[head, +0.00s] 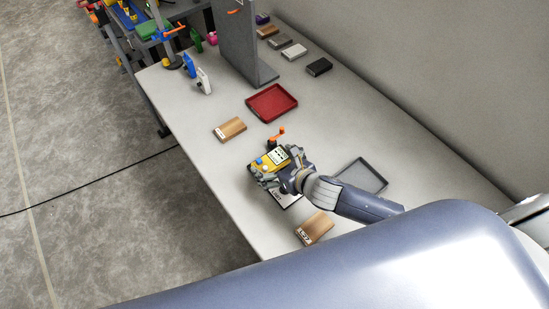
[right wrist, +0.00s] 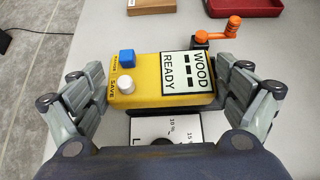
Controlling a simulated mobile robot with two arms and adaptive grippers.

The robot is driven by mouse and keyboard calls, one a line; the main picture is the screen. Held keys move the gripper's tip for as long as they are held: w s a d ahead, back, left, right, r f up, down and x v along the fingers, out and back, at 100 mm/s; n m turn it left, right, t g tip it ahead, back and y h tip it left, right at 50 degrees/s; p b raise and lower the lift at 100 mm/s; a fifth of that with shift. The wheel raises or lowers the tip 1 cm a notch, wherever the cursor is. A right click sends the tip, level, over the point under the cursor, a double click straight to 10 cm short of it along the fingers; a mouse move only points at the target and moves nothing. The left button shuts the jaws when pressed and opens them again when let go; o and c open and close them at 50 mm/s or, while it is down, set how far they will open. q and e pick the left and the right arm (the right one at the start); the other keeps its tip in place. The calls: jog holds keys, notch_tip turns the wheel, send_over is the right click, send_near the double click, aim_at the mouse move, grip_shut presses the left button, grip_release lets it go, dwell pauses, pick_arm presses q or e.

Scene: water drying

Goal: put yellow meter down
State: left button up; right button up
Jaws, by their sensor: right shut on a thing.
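The yellow meter (head: 268,161) has a blue button, a white knob and a white label reading "WOOD READY" in the right wrist view (right wrist: 150,92). My right gripper (head: 279,172) is shut on it, with one finger set at each side in the right wrist view (right wrist: 165,95). A white card with dial marks (right wrist: 165,130) shows just below the meter and is partly covered by it. Whether the meter touches the table (head: 200,135) cannot be told. My left gripper is not in view.
An orange crank (right wrist: 218,38) is behind the meter. Wooden blocks (head: 229,129) (head: 314,228) lie on both sides. A red tray (head: 271,103) is farther back, and a grey tray (head: 362,175) is to the right. A grey upright panel (head: 240,45) stands at the back.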

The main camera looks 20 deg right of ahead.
aim_at(275, 162)
jog(key=w, duration=0.1)
jog(key=w+d, duration=0.1)
jog(key=shift+w+f, duration=0.1)
jog(key=shift+w, duration=0.25)
jog(key=shift+f+p, duration=0.3)
jog(key=shift+f, duration=1.45)
jog(key=shift+f, duration=0.15)
jog(key=o, duration=1.1)
jog(key=shift+c, duration=0.2)
